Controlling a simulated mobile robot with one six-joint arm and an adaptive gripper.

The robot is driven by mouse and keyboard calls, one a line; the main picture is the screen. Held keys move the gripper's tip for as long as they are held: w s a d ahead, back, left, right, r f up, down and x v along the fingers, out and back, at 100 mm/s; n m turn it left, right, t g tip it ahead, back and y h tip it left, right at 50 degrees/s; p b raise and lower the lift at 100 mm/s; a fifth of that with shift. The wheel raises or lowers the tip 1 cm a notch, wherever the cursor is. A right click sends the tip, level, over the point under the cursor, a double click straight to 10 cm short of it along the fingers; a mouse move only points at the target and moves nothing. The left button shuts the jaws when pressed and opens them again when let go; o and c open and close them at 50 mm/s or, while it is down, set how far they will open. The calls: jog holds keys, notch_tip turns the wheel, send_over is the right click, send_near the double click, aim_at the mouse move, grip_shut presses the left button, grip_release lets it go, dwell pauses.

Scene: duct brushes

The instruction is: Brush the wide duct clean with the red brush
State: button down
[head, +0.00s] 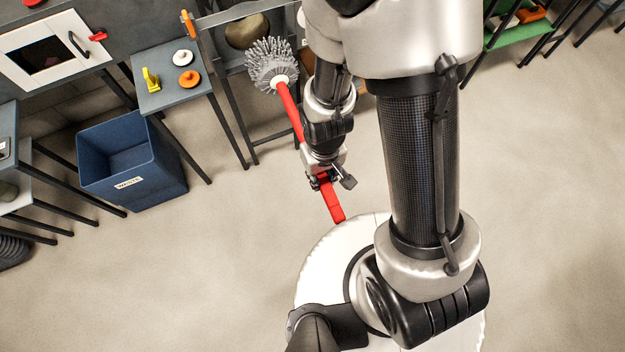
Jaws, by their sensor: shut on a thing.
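My gripper (328,180) is shut on the red handle of the red brush (291,112). The brush is tilted. Its round grey bristle head points to the upper left and the handle's end sticks out below my gripper. The bristle head is in front of a dark frame stand, and I cannot tell whether it touches anything. A white panel (22,33) with a dark rectangular opening, a black handle and a red lever stands at the upper left. I cannot tell for sure which thing is the wide duct.
A rounded brownish thing (240,36) sits in the frame stand. A black ribbed hose (14,250) lies lower left. Open floor lies in the middle.

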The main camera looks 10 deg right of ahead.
aim_at(269, 75)
jog(key=shift+s+a+f, duration=0.1)
jog(key=shift+s+a, duration=0.4)
jog(key=shift+w+a, duration=0.1)
jog(key=w+a, duration=0.2)
jog(key=w, duration=0.6)
jog(key=w+a+p, duration=0.1)
jog(key=w+a, duration=0.1)
jog(key=w, duration=0.7)
jog(key=shift+w+a, duration=0.25)
jog(key=shift+a, duration=0.1)
jog(key=shift+w+a+b, duration=0.3)
jog(key=shift+w+a, duration=0.5)
jog(key=shift+w, duration=1.95)
jog(key=shift+w+a+b, duration=0.3)
jog(key=shift+w+a, duration=0.5)
jog(key=shift+w, duration=2)
jog(key=shift+w+a+b, duration=0.3)
jog(key=shift+w+a, duration=0.5)
jog(key=shift+w, duration=1.95)
jog(key=shift+s, duration=0.1)
